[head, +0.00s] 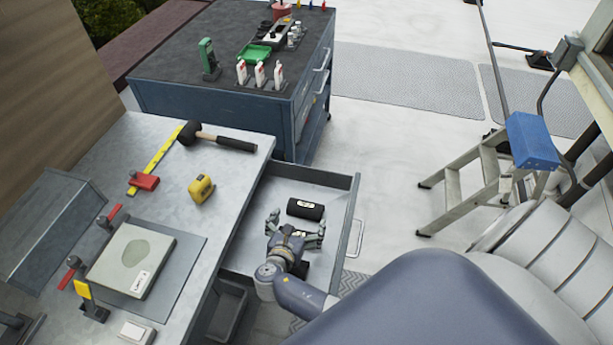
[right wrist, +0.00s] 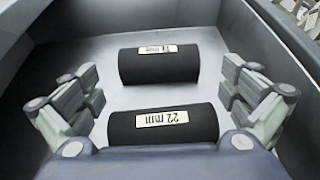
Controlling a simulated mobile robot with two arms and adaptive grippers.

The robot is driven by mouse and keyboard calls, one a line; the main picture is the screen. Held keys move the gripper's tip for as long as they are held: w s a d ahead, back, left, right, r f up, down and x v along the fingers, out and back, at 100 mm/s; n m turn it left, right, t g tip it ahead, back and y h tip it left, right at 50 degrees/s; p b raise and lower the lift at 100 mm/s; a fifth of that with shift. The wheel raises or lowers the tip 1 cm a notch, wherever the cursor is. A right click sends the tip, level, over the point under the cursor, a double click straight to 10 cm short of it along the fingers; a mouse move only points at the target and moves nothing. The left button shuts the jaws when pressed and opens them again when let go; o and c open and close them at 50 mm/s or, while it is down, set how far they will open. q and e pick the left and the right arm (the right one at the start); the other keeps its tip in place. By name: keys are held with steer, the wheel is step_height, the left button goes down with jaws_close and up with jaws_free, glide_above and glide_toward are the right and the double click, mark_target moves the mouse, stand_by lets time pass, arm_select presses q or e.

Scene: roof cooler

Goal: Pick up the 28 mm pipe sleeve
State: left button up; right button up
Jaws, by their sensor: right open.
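Two black pipe sleeves lie in the open drawer (head: 346,207). The far sleeve (head: 305,209) has a pale label; in the right wrist view (right wrist: 158,64) that label is too small to read. The near sleeve (right wrist: 163,126) has a label that reads 22 mm, upside down; in the head view it is mostly hidden under my right gripper. My right gripper (head: 296,230) is open over the drawer, and its fingers (right wrist: 162,95) stand to the left and right of the sleeves, holding nothing. My left gripper is not in view.
The grey bench (head: 232,180) left of the drawer bears a mallet (head: 215,138), a yellow tape measure (head: 201,188) and a pale slab (head: 131,260). A blue tool cabinet (head: 220,110) stands beyond. A stepladder (head: 490,165) stands at right. The drawer walls surround my gripper.

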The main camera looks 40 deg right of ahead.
mark_target(304, 211)
steer(key=x, duration=0.5)
steer(key=shift+w+d+f, duration=0.15)
steer(key=shift+w+f, duration=0.05)
steer(key=shift+w, duration=0.05)
steer(key=c, duration=0.6)
